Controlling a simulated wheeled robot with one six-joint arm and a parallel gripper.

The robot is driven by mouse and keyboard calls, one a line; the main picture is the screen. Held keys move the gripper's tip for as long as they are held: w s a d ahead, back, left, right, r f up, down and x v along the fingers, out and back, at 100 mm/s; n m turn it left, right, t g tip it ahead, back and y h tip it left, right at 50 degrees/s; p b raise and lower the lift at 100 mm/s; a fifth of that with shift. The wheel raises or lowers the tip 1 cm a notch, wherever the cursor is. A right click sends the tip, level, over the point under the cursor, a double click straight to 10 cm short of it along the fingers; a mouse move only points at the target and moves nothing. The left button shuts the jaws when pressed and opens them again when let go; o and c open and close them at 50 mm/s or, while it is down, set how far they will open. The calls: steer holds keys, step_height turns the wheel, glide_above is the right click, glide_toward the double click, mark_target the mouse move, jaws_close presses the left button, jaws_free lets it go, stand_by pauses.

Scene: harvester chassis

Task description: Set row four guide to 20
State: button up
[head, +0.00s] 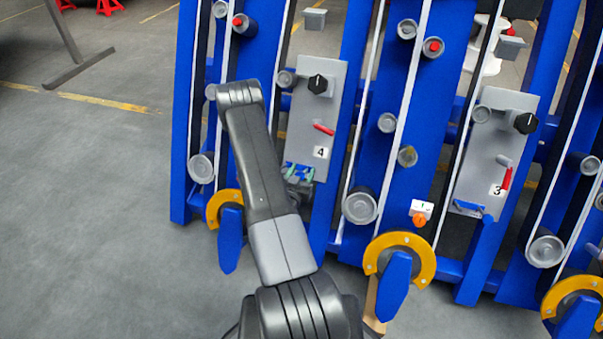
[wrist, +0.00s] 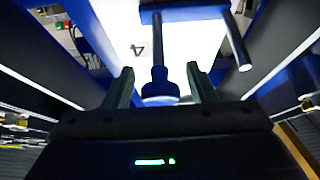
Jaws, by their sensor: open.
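The row four panel (head: 302,130) is a grey plate marked 4, with a black dial knob (head: 318,84) at its top and a red lever (head: 324,129) below. My gripper (head: 298,174) is at the panel's lower end, partly hidden by my arm. In the wrist view my gripper (wrist: 162,88) is open, with two dark green fingers. A dark blue guide (wrist: 158,52), with a crossbar, shaft and round end, reaches down from the panel. Its round end lies between the fingertips; I cannot tell whether they touch it. No scale reading is legible.
Blue frame posts (head: 343,110) and pale belts flank the panel. The row three panel (head: 490,150) stands to the right, with its own knob and red lever. Yellow-rimmed wheels (head: 418,250) sit low in front. The floor at the left is open.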

jaws_close()
steer(key=shift+w+a+b, duration=0.15)
steer(key=shift+a+b, duration=0.35)
steer(key=shift+b, duration=0.25)
jaws_free()
steer(key=p+v, duration=0.1)
steer(key=v, duration=1.2)
steer(key=shift+s, duration=0.35)
steer(key=shift+w+a, duration=0.1)
